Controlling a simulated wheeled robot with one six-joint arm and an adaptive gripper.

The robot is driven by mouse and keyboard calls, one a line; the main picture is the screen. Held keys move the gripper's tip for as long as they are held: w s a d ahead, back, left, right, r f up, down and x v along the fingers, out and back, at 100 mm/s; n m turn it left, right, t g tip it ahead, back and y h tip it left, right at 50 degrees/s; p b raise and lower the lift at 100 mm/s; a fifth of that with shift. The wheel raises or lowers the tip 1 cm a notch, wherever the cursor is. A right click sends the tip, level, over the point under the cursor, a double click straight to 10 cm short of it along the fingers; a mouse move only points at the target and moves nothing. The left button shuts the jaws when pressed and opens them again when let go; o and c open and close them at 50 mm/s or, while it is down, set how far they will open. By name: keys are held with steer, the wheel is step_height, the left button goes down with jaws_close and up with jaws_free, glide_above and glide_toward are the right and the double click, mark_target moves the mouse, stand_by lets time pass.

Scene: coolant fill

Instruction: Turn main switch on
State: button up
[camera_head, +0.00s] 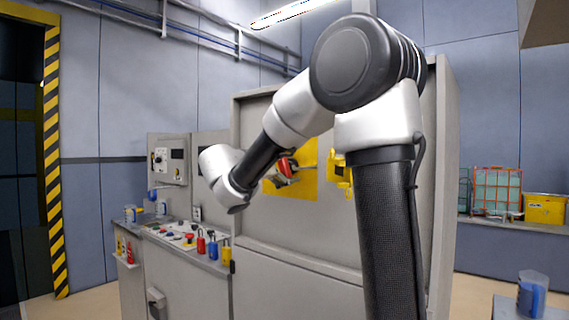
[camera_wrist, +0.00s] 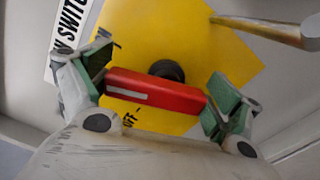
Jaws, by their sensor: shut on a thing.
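The main switch has a red handle (camera_wrist: 155,92) on a dark round hub (camera_wrist: 167,70), over a yellow plate (camera_wrist: 150,30) on the cabinet front. In the wrist view the handle lies across the picture, tilted slightly down to the right. My gripper (camera_wrist: 157,93) has its green-padded fingers at the two ends of the handle, shut on it. In the head view the red handle (camera_head: 286,168) shows in front of the yellow plate (camera_head: 305,178), partly hidden by my gripper. Part of a label reading "SWIT" (camera_wrist: 70,30) shows at the upper left of the wrist view.
A metal rod (camera_wrist: 265,30) juts in at the upper right of the wrist view. A second yellow item (camera_head: 339,170) is beside the plate, partly behind my arm. A console (camera_head: 180,235) with buttons and several coloured padlocks stands left of the cabinet (camera_head: 300,255).

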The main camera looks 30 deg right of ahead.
steer(key=shift+s+d+f+m, duration=0.1)
steer(key=shift+m, duration=0.85)
steer(key=shift+s+f+m, duration=0.1)
steer(key=shift+m, duration=0.85)
steer(key=o, duration=0.7)
steer(key=shift+o, duration=0.2)
steer(key=v, duration=1.2)
